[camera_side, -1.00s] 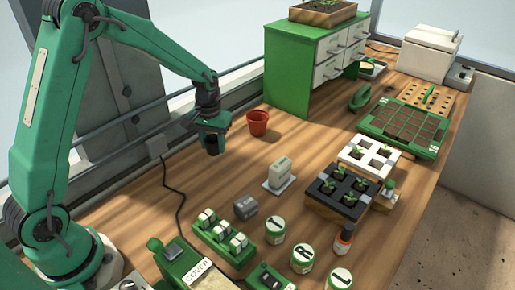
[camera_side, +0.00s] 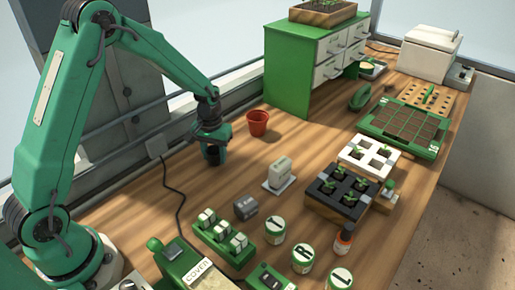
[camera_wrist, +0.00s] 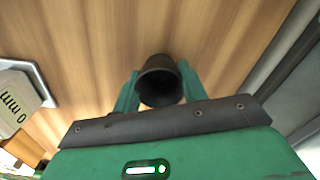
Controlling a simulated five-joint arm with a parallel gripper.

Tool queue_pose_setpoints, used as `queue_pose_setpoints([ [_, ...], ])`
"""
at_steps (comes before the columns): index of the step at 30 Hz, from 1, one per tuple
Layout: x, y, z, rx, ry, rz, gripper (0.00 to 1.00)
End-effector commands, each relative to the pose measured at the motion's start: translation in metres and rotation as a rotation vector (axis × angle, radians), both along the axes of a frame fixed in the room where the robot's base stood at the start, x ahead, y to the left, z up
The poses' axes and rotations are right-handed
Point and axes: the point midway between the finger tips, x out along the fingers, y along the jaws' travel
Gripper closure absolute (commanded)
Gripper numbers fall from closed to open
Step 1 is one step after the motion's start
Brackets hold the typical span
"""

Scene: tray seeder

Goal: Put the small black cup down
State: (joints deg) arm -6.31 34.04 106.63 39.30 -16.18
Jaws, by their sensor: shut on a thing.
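The small black cup (camera_wrist: 160,66) is between the two green fingers of my gripper (camera_wrist: 158,90) in the wrist view, its dark open mouth facing the camera. My gripper is shut on it. In the side view my gripper (camera_side: 213,150) points down low over the wooden table, left of the red pot. The cup (camera_side: 213,158) shows there only as a small dark shape at the fingertips. I cannot tell whether its base touches the table.
A red pot (camera_side: 257,122) stands to the right of my gripper. A white device on a pale base (camera_side: 279,173) and a grey block (camera_side: 246,207) are nearer the front. A black cable (camera_side: 178,190) runs to the left. Bare wood (camera_side: 205,185) lies around the gripper.

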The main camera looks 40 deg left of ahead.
Motion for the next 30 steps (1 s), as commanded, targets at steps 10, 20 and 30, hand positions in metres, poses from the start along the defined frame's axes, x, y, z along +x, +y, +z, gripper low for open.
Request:
queue_pose_setpoints([
  [10,0.0,0.0,-0.001,0.0,0.0,0.0,0.36],
  [20,0.0,0.0,0.006,0.0,-0.001,0.0,0.36],
  [30,0.001,0.0,0.047,0.001,-0.004,0.0,0.36],
])
